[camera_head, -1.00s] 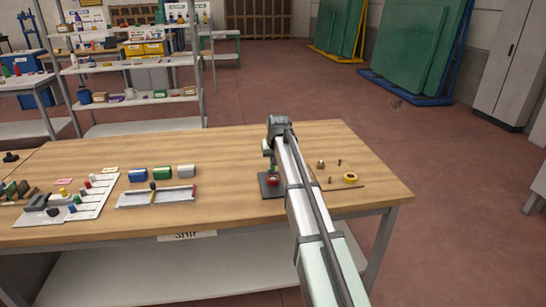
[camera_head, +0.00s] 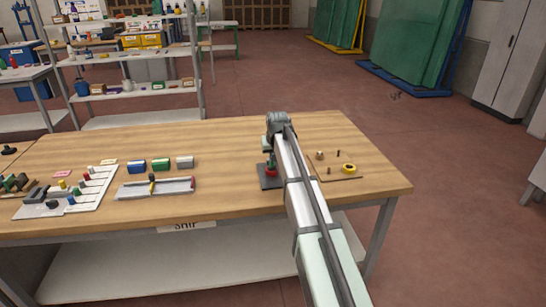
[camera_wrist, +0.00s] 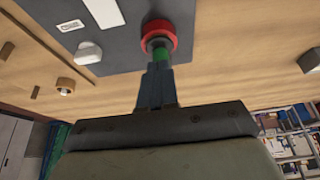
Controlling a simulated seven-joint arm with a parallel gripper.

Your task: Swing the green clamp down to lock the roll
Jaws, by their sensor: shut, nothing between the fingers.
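A dark base plate (camera_head: 272,183) stands on the bench under the end of my arm. It carries a red round part (camera_head: 270,172) with a small green part at it. In the wrist view, the red ring (camera_wrist: 158,35) surrounds a post, and the green piece (camera_wrist: 161,55) sits between the ring and my fingertips. I cannot tell whether this green piece is the clamp. My gripper (camera_wrist: 157,72) is shut and empty, its fingertips close to the green piece; touching is unclear. No roll can be made out.
A light fixture with coloured pegs (camera_head: 72,200) lies at the left. Yellow tape (camera_head: 348,168) and small parts lie to the right. The bench middle is clear.

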